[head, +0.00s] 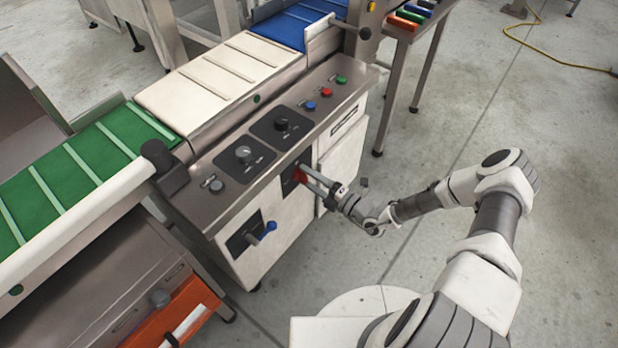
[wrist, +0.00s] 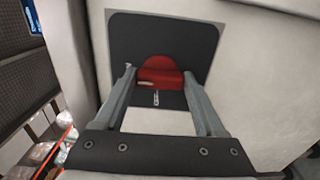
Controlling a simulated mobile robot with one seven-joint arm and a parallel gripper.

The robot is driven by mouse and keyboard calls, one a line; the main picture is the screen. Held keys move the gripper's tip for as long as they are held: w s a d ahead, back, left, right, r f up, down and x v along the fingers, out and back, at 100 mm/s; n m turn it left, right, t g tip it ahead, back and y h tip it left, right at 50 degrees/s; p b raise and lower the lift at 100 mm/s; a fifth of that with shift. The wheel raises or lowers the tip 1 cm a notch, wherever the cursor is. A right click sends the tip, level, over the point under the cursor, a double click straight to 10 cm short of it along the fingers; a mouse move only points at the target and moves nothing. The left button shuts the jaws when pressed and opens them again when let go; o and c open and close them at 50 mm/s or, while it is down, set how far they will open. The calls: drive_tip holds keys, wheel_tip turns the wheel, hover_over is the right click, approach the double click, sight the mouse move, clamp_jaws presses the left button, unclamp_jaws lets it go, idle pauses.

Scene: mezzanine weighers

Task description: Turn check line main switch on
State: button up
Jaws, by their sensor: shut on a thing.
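A red switch handle (wrist: 160,72) sits on a dark plate (wrist: 190,40) on the pale front of the machine cabinet. It also shows in the head view (head: 299,175), partly covered by my fingers. My gripper (head: 309,178) reaches the cabinet front from the right. Its two fingers (wrist: 158,84) stand on either side of the red handle and are shut on it. In the wrist view the red handle lies crosswise between the fingertips, with small pale markings below it on the plate. I cannot read the markings.
A blue-handled switch (head: 266,230) is on the cabinet front, lower left. The steel control panel (head: 215,160) above carries black knobs and red, blue and green buttons. A green belt (head: 70,175) runs at left.

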drive_tip(key=shift+s, duration=0.1)
idle(0.5)
drive_tip(key=o, duration=1.3)
drive_tip(key=p+v, duration=0.2)
drive_tip(key=v, duration=1.5)
drive_tip(key=shift+s+d+p, duration=0.15)
drive_tip(key=shift+p, duration=0.15)
wheel_tip(320, 180, up, 24)
drive_tip(key=s+n+g+h, duration=0.15)
drive_tip(key=n+g, duration=0.45)
drive_tip(key=n, duration=0.6)
drive_tip(key=s+n+g+h, duration=0.1)
drive_tip(key=n+g+h, duration=0.35)
drive_tip(key=n, duration=0.75)
drive_tip(key=s+r+n+t+h, duration=0.1)
drive_tip(key=s+r+n+h, duration=0.1)
drive_tip(key=s+r+n, duration=0.2)
drive_tip(key=s+r+n+t+h, duration=0.2)
drive_tip(key=s+r+n+h, duration=0.1)
drive_tip(key=r+n, duration=0.6)
drive_tip(key=s+r+n+t+h, duration=0.2)
drive_tip(key=s+r+n+h, duration=0.1)
drive_tip(key=s+r+n, duration=0.2)
drive_tip(key=shift+d+r+n, duration=0.15)
drive_tip(key=shift+r+n, duration=0.2)
drive_tip(key=shift+r, duration=0.15)
drive_tip(key=shift+d+r+n, duration=0.15)
drive_tip(key=shift+r+n, duration=0.2)
drive_tip(key=shift+r, duration=0.1)
